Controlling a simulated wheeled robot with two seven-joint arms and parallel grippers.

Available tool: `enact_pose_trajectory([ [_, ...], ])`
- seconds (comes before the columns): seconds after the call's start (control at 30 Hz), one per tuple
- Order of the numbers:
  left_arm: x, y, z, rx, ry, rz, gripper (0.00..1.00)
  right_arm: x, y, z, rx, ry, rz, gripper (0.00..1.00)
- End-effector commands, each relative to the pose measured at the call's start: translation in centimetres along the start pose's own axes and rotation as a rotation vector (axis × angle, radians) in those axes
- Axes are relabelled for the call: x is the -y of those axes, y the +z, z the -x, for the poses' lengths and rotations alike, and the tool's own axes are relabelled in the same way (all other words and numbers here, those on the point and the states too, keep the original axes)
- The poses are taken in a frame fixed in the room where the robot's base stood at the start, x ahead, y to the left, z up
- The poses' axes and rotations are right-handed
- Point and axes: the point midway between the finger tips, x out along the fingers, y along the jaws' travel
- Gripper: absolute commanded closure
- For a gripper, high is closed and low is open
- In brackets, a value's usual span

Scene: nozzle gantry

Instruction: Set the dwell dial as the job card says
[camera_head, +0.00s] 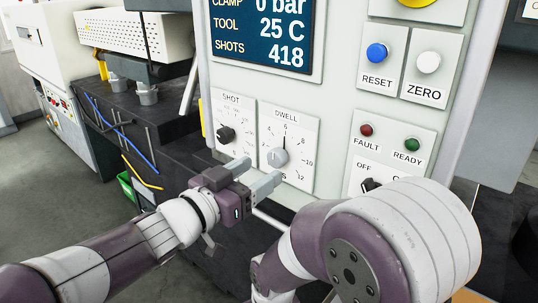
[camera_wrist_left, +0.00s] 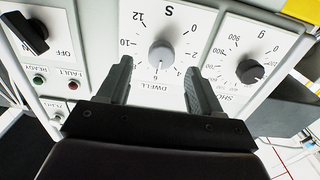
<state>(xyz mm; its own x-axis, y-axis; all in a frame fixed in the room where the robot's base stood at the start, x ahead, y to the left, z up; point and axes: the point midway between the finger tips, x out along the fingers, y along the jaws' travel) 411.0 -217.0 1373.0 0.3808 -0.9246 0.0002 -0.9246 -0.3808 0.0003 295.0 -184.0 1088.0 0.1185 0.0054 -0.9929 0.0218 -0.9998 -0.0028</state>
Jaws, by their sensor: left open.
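The dwell dial (camera_head: 278,157) is a grey round knob on a white plate marked DWELL, with 6 at the top and 8, 10 and 12 down its right side. Its pointer appears to aim near 6, but I cannot read it exactly. The knob also shows in the left wrist view (camera_wrist_left: 162,57), where the plate appears turned over. My left gripper (camera_head: 254,174) is open, its fingers just in front of the plate. In the wrist view its fingers (camera_wrist_left: 158,75) lie to either side of the knob, apart from it. No job card is readable. My right gripper is not in view.
The black shot dial (camera_head: 225,134) sits left of the dwell dial. The screen (camera_head: 262,32) above reads 25 C and 418 shots. To the right are a blue reset button (camera_head: 377,53), a white zero button (camera_head: 429,62) and fault and ready lamps. My right arm fills the lower right.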

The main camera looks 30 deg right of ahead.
Motion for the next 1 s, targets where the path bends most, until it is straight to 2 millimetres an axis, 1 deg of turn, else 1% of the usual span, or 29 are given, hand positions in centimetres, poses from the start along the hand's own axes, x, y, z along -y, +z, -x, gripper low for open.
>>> enact_pose_trajectory([
  [0.03,-0.1,-0.3,-1.3,0.002,0.003,0.0,0.35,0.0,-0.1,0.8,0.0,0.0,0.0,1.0],
  [0.1,-0.1,-0.3,-2.7,0.001,0.001,0.001,0.35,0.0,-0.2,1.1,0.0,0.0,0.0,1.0],
  [0.23,0.0,-0.2,-4.5,0.0,0.0,-0.001,0.35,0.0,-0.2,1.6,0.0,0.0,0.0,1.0],
  [0.4,0.0,0.0,-5.4,0.0,-0.001,-0.001,0.35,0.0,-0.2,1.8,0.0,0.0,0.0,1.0],
  [0.6,0.0,0.0,-5.4,0.0,-0.002,-0.001,0.35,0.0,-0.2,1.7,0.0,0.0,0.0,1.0],
  [0.63,0.0,0.0,-5.4,0.0,-0.002,-0.001,0.38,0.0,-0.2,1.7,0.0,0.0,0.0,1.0],
  [0.67,0.0,0.0,-5.4,0.0,-0.002,-0.001,0.48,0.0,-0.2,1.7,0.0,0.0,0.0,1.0],
  [0.7,0.0,0.0,-5.4,0.0,-0.002,-0.001,0.61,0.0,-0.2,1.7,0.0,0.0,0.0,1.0],
  [0.8,0.1,0.0,-5.4,0.0,-0.002,-0.001,0.91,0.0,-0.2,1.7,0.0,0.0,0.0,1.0],
  [1.0,0.0,0.0,-5.4,0.0,-0.002,-0.007,0.91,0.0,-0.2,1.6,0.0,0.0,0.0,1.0],
])
